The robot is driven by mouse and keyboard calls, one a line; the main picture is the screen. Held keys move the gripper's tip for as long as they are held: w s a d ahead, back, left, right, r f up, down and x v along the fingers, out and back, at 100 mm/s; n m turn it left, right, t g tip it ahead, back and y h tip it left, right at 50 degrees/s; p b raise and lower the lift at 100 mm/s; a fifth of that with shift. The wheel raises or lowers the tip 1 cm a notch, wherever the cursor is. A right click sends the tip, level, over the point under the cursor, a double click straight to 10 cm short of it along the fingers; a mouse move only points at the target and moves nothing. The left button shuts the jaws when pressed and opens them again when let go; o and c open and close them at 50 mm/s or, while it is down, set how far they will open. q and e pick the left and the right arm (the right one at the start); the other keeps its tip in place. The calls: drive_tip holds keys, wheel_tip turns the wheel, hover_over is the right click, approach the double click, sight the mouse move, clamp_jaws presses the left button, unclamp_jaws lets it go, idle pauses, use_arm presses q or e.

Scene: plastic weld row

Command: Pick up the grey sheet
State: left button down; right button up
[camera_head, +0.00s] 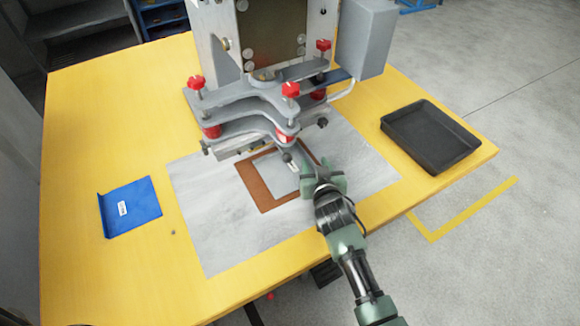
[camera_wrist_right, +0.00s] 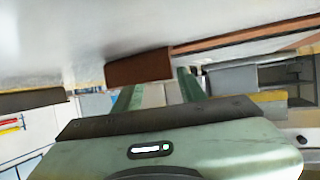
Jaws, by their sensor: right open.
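The grey sheet (camera_head: 279,181) lies flat inside a brown frame (camera_head: 262,194) under the press, on a pale metal plate (camera_head: 215,230). My right gripper (camera_head: 319,170) is open at the right side of the brown frame, close to the sheet's right edge. Whether it touches the sheet cannot be told. In the right wrist view the open fingers (camera_wrist_right: 160,92) point towards a corner of the brown frame (camera_wrist_right: 140,67). The sheet cannot be clearly made out there. My left gripper is not in view.
The grey press (camera_head: 265,100) with red knobs stands over the far part of the frame. A black tray (camera_head: 431,137) is at the table's right. A blue bent sheet (camera_head: 131,207) with a white label lies at the left. The yellow table (camera_head: 80,130) is mostly clear at the left.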

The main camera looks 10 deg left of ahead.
clamp_jaws()
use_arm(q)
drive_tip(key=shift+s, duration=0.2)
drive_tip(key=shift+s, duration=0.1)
use_arm(e)
drive_tip(key=shift+r, duration=0.15)
